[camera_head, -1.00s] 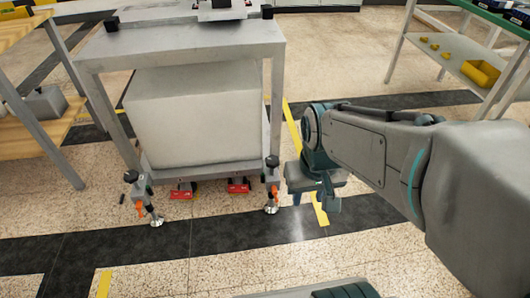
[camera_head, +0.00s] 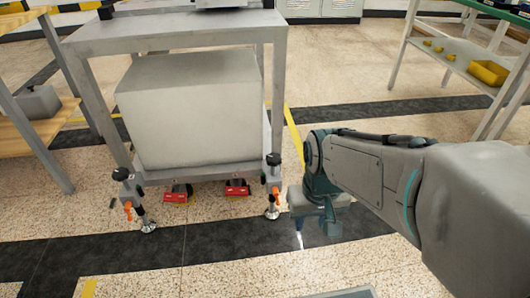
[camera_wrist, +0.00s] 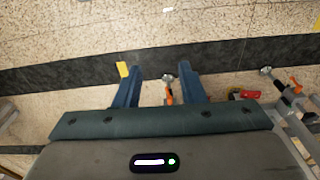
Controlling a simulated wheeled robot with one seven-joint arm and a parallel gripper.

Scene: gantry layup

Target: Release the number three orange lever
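A grey metal cart has an orange lever on its near left leg (camera_head: 128,209) and another on its near right leg (camera_head: 276,195). Each lever sits below a black knob and beside a metal foot. I see no numbers on them. My gripper (camera_head: 328,225) points down, to the right of the right lever and apart from it. In the wrist view my gripper (camera_wrist: 160,73) is open, with two blue-grey fingers spread apart. One orange lever (camera_wrist: 170,97) shows between the fingers, beyond or below them; another (camera_wrist: 296,86) is to the right.
A large pale box (camera_head: 190,110) fills the cart's lower shelf. Red-housed casters (camera_head: 238,188) stand under it. A wooden-topped bench (camera_head: 35,135) is at left and a shelf with a yellow bin (camera_head: 488,72) at right. The floor in front of the cart is clear.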

